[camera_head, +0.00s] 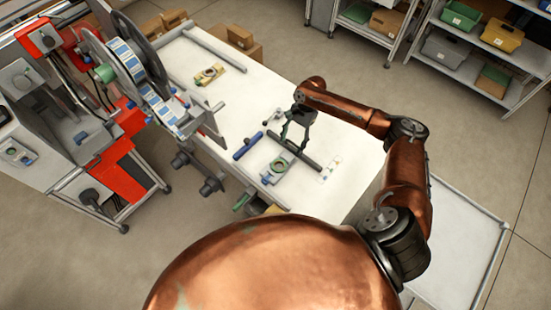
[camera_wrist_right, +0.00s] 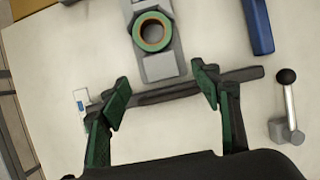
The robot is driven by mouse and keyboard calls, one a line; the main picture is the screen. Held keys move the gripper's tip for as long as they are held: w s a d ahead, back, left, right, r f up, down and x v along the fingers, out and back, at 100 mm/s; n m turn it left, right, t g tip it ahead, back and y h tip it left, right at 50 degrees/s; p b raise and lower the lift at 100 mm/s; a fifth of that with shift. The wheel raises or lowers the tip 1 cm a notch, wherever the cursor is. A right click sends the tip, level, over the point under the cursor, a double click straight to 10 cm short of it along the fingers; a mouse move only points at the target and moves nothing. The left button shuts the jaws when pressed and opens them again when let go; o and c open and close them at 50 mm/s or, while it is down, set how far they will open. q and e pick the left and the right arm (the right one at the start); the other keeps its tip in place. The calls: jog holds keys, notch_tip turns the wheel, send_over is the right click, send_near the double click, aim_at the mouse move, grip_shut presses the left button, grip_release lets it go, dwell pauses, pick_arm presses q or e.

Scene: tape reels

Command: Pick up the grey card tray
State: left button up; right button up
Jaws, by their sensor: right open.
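The grey card tray (camera_head: 273,177) lies flat on the white table near its front edge, with a green ring with an orange inside on it. In the right wrist view the tray (camera_wrist_right: 158,70) is at top centre, with its ring. My right gripper (camera_head: 291,147) is open and empty, pointing down over the table. Its green fingers (camera_wrist_right: 163,92) are spread apart in the wrist view, with the tray's near end showing beyond and between the tips. A dark bar (camera_wrist_right: 172,92) crosses between the fingers and the tray. My left gripper does not show.
A small white labelled card (camera_head: 330,169) lies to the right. The reel machine (camera_head: 125,65) is at left.

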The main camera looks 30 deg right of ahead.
aim_at(287, 157)
jog(key=shift+a+f, duration=0.5)
jog(key=shift+f, duration=0.2)
jog(key=shift+s+f, duration=0.3)
jog(key=shift+f, duration=0.2)
jog(key=shift+s+f, duration=0.1)
jog(key=shift+f, duration=0.3)
jog(key=x, duration=0.3)
jog(key=shift+a+f, duration=0.15)
jog(key=shift+f, duration=0.35)
jog(key=c, duration=1.4)
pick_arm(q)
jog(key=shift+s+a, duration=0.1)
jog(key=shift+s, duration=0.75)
